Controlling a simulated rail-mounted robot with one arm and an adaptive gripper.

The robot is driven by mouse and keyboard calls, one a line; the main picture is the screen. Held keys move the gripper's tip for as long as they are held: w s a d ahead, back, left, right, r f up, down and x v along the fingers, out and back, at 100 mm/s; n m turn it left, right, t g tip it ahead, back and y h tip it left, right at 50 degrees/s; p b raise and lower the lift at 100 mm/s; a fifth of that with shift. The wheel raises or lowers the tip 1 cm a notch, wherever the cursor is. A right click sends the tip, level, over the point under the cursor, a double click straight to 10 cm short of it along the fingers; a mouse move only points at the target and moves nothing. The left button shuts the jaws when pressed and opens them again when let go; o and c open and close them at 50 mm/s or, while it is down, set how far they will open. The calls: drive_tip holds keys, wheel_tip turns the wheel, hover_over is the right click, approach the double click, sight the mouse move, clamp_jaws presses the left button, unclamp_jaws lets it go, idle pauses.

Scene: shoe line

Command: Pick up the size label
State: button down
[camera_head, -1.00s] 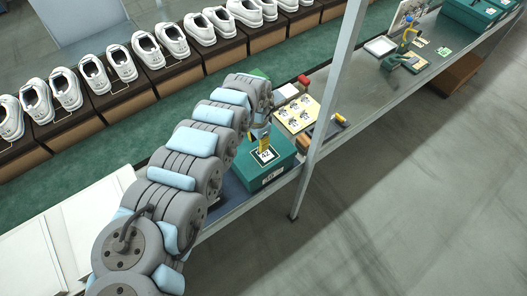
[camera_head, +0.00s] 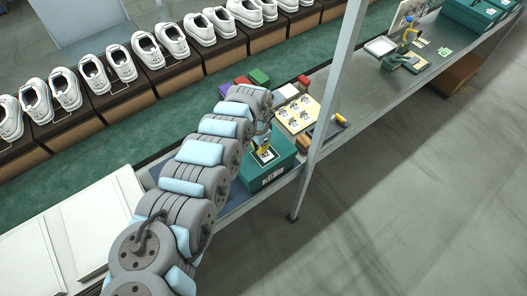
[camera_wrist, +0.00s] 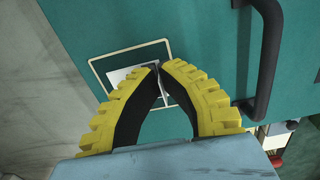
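The size label (camera_wrist: 120,76) is a small white piece inside a cream outline (camera_wrist: 95,64) on the lid of a green shoe box (camera_wrist: 215,30). In the head view the box (camera_head: 284,172) stands on the bench beside the post, and the label is mostly hidden by my gripper (camera_head: 264,155). In the wrist view the yellow, black-lined fingers of my gripper (camera_wrist: 159,68) meet at their tips over the label. A white sliver of it shows between them, so they look shut on it. Whether the label is clear of the lid cannot be told.
A grey post (camera_head: 325,110) rises close to the box's right. A cream card with printed pictures (camera_head: 297,114), a red block (camera_head: 304,80) and a green block (camera_head: 259,77) lie behind. White shoes on brown boxes (camera_head: 128,97) line the back. A dark handle bar (camera_wrist: 266,60) shows in the wrist view.

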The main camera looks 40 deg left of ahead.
idle(0.3)
wheel_tip(320, 180, up, 4)
drive_tip(key=p, duration=0.4)
drive_tip(key=shift+s, duration=0.15)
drive_tip(key=s+d+r+p, duration=0.3)
drive_tip(key=s+p, duration=0.3)
drive_tip(key=p, duration=0.3)
drive_tip(key=s+d+r+p, duration=0.3)
drive_tip(key=s+r+p, duration=0.3)
drive_tip(key=p, duration=0.4)
drive_tip(key=shift+d, duration=0.25)
drive_tip(key=shift+s, duration=0.1)
